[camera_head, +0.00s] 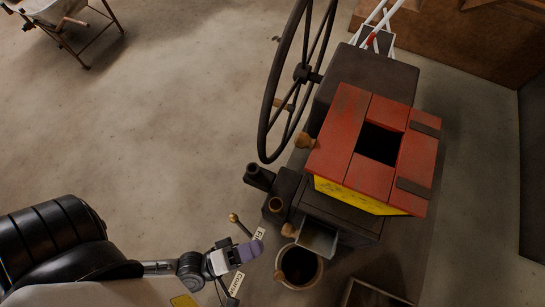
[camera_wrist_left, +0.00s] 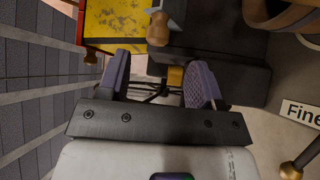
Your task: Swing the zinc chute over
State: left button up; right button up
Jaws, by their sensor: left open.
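The zinc chute (camera_head: 317,237) is a grey metal trough sticking out low from the front of the dark machine, beside and partly above a round bucket (camera_head: 301,283). A wooden knob (camera_head: 289,230) sits at its left edge. In the left wrist view the chute (camera_wrist_left: 178,12) shows at the top, with a wooden knob (camera_wrist_left: 158,29) just beyond the fingers. My left gripper (camera_head: 250,251) has purple fingers and is left of the bucket, apart from the chute. In the wrist view the gripper (camera_wrist_left: 160,84) is open with nothing between its fingers. My right gripper is not in view.
A Fine label (camera_head: 259,234) and a Coarse label (camera_head: 234,284) stand close to my left gripper, with a brass-knobbed lever (camera_head: 234,218). A large spoked wheel (camera_head: 302,73) rises beside the red-topped hopper (camera_head: 340,115). The floor at left is mostly clear.

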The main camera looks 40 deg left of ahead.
pick_arm(q)
jog(key=shift+b+v, duration=0.3)
jog(key=shift+v, duration=1.95)
